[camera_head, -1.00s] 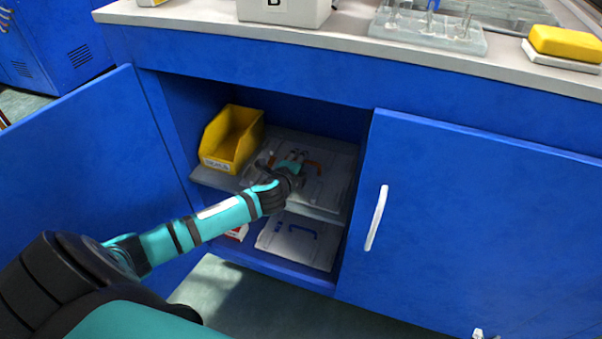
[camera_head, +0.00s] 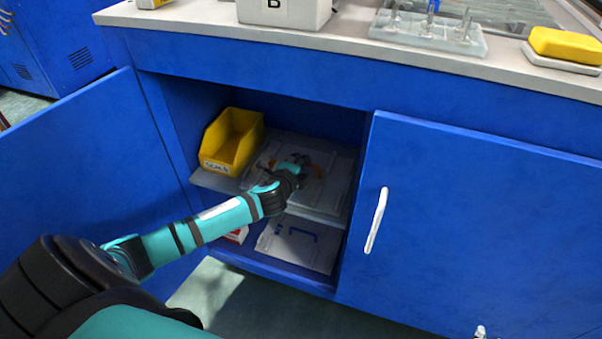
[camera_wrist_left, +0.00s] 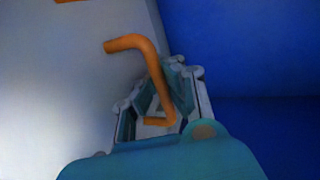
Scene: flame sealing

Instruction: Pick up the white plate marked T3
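A pale, white-grey plate (camera_head: 336,185) with an orange handle (camera_head: 316,170) lies flat on the upper shelf of the open cabinet. I can read no T3 mark on it. My left gripper (camera_head: 299,163) reaches in over this plate from the left. In the left wrist view the orange handle (camera_wrist_left: 150,55) runs down between the gripper's fingers (camera_wrist_left: 160,95). The fingers look apart, with gaps beside the handle. A second pale plate (camera_head: 285,250) with a blue handle (camera_head: 302,233) lies on the lower shelf.
A yellow bin (camera_head: 231,140) stands on the upper shelf to the left of the plate. The left cabinet door (camera_head: 85,190) stands open; the right door (camera_head: 480,220) covers the right side. The countertop (camera_head: 345,45) above carries a white box and a rack.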

